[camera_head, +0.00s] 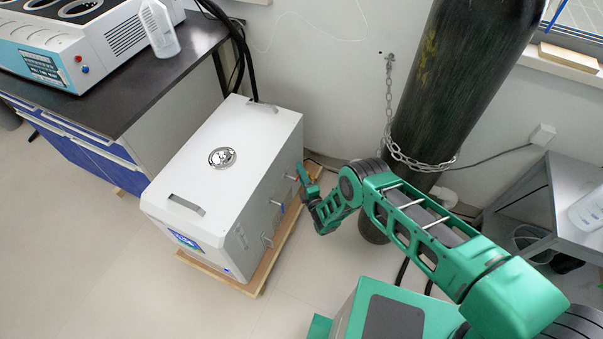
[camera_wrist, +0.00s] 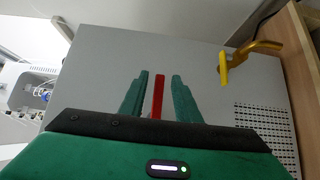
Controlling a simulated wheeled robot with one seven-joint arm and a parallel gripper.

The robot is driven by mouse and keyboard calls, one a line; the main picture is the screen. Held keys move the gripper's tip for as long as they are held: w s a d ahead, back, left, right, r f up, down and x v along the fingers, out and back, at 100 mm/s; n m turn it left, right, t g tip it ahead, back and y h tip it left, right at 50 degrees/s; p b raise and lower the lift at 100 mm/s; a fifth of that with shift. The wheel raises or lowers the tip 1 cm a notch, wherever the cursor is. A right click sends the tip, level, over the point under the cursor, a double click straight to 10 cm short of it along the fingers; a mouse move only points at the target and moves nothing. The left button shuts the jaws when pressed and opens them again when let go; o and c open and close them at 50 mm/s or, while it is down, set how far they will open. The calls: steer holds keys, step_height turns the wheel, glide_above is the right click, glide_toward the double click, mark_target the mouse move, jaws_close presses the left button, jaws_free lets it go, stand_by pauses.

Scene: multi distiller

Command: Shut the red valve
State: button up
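The red valve (camera_wrist: 158,97) shows in the wrist view as a straight red handle on the grey side panel of the white machine (camera_head: 225,150). My gripper (camera_wrist: 155,95) is open, with one green finger on each side of the red handle and gaps between them. I cannot tell whether either finger touches it. In the head view my gripper (camera_head: 312,190) is at the machine's right side.
A yellow handle (camera_wrist: 224,68) on a brass pipe is right of my gripper in the wrist view, near a vent grille (camera_wrist: 262,118). A dark gas cylinder (camera_head: 450,85) with a chain stands behind my arm. The floor left of the machine is clear.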

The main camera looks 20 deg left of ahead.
jaws_close()
steer(key=shift+d, duration=0.1)
steer(key=shift+g, duration=0.3)
steer(key=f+m+g+h, duration=0.1)
steer(key=m+g, duration=0.1)
steer(key=shift+s+f+m, duration=0.15)
steer(key=shift+m, duration=0.15)
steer(key=shift+s+a+f+m+g+h, duration=0.1)
steer(key=shift+s+f+m+g+h, duration=0.3)
steer(key=shift+m+g, duration=1.05)
steer(key=shift+s+a+f+m+g+h, duration=0.15)
steer(key=shift+s+f+m+g, duration=0.55)
steer(key=shift+g, duration=1.3)
steer(key=shift+s+d+f+m+g+h, duration=0.1)
steer(key=shift+s+f+m+g+h, duration=0.2)
steer(key=shift+s+m+g, duration=0.8)
steer(key=shift+w+g, duration=0.3)
steer(key=shift+g, duration=0.45)
